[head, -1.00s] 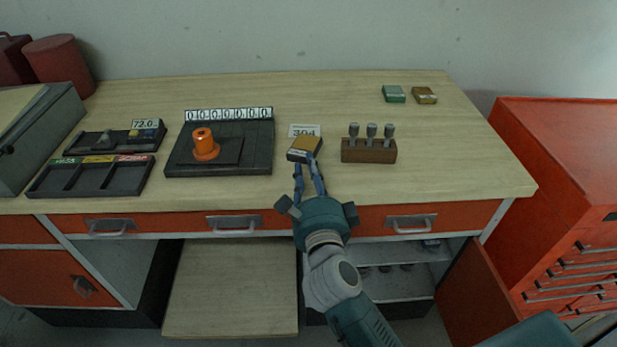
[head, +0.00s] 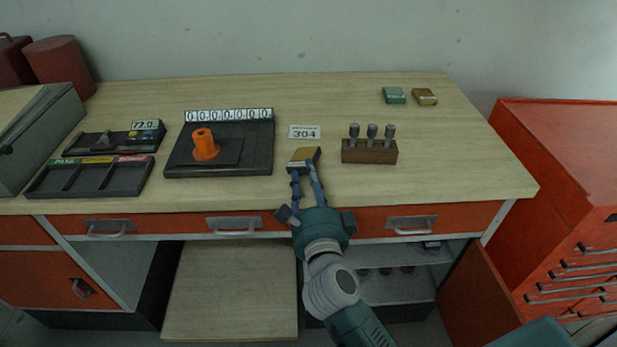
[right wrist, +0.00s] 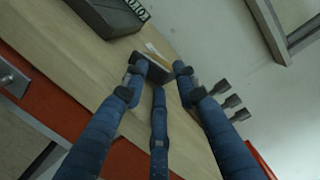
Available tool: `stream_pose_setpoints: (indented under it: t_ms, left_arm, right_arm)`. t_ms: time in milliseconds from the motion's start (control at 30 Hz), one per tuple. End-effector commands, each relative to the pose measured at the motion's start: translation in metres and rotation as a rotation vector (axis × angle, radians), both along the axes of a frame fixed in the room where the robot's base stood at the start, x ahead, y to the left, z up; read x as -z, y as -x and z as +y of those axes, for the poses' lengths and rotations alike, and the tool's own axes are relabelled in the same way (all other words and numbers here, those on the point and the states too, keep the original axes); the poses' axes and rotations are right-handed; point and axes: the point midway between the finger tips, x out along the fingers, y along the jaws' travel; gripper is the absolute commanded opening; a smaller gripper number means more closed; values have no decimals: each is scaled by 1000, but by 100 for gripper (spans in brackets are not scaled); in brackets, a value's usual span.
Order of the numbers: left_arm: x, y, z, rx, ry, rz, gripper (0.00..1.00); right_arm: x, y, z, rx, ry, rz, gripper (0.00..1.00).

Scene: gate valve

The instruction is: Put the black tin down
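My left gripper is not in view.
A white "304" label (head: 304,132) lies behind the tin. A dark device with an orange knob (head: 205,146) stands left, a wooden block with several grey pegs (head: 369,152) right. A green tin (head: 394,95) and a brown-gold tin (head: 425,96) lie at the back right.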

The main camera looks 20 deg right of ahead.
Motion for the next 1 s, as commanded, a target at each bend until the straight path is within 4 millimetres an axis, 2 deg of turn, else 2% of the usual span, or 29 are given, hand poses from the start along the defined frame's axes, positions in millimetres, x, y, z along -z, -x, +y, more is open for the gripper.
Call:
stream_pose_setpoints:
  t_ms: [33, 533, 733, 767, 1000]
  left_arm:
    - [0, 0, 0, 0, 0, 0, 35]
    - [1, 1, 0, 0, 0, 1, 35]
    - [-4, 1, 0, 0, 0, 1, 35]
    - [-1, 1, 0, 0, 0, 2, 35]
    - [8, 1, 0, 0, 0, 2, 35]
  right_arm:
    - [5, 1, -3, 8, 0, 11, 41]
    - [11, 1, -5, 12, 0, 23, 41]
    - [-4, 3, -4, 11, -2, 21, 41]
    - [1, 10, -2, 11, 0, 25, 41]
    - [-2, 63, 9, 7, -1, 18, 41]
